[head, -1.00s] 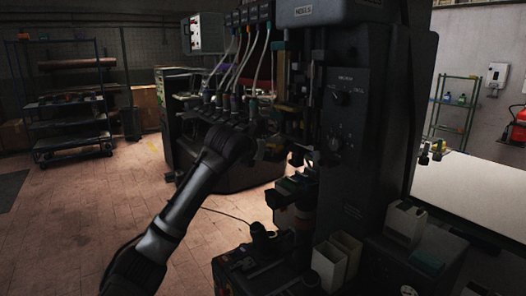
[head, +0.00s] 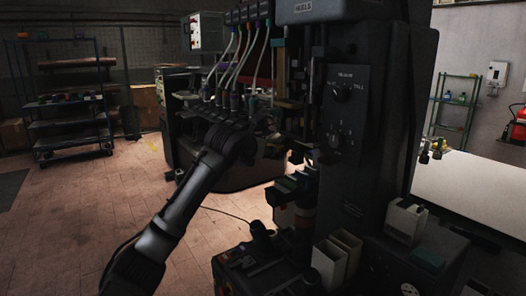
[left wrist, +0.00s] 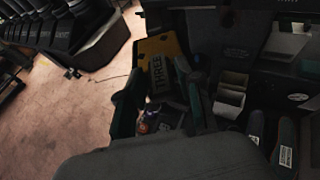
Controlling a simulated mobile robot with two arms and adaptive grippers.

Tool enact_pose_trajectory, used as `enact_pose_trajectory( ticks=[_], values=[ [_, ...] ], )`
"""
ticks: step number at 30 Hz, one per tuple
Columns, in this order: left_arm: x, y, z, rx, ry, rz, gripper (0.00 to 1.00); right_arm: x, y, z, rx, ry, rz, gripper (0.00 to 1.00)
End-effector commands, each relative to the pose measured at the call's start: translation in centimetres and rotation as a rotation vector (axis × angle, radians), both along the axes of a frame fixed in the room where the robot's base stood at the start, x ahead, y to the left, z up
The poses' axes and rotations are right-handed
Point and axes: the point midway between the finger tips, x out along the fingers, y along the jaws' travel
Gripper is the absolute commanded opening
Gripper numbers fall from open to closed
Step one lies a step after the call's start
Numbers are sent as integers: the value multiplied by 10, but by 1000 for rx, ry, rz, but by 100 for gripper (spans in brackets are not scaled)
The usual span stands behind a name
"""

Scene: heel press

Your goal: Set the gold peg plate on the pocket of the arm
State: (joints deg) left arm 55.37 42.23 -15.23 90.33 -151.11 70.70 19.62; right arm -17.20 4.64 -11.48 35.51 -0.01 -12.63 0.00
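My left arm reaches from the lower left to the press in the head view. Its gripper is lost in the dark there. In the left wrist view, the two dark fingers of my left gripper (left wrist: 160,103) stand apart, and nothing is clearly held between them. A yellow-gold flat piece (left wrist: 157,45) shows beyond the fingers, by a dark plate lettered THREE (left wrist: 159,74); I cannot tell whether it is the gold peg plate. The arm's pocket is not clearly made out. My right gripper is not in view.
The tall dark press (head: 375,120) stands close on the right of my arm. Pale open boxes (head: 338,258) sit on its base, with another pale box (head: 405,220) to the right. Open floor (head: 70,220) lies left, with a shelf rack (head: 68,100) behind.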

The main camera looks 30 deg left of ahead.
Motion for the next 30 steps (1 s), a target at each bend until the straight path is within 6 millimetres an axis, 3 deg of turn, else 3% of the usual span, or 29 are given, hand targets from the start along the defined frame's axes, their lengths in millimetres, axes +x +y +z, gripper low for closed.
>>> enact_pose_trajectory(
  ticks=[3, 14, 30],
  values=[
    [0, 0, 0, 0, 0, 0, 56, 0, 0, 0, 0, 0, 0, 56],
    [-5, 0, 1, 1, 2, 1, 56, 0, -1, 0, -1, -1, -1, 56],
    [-95, -16, 40, 3, -1, 1, 56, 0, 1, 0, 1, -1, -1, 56]
  ],
)
